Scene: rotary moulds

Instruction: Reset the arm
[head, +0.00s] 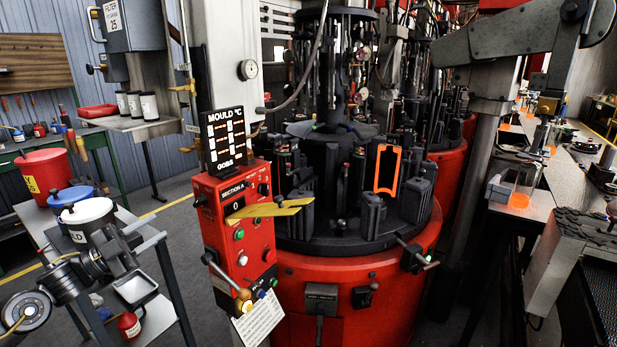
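My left arm comes in at the lower left. Its gripper (128,248) is over the small grey cart, in front of the white bucket (88,212) and left of the red control box. I see nothing clearly held in it, and its fingers are too small and cluttered to tell whether they are open. My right gripper is not in view. The rotary mould machine (335,250) has a red base and a black turntable. An orange-edged mould half (387,170) stands open on it. A large grey machine arm (500,40) reaches in at the upper right.
The red control box (238,222) carries a mould display (228,138) and a yellow lever (270,210). The cart (150,240) also bears a red bucket (48,172) and a blue-lidded tub (72,195). A conveyor (560,165) runs along the right. Grey floor is free between cart and machine.

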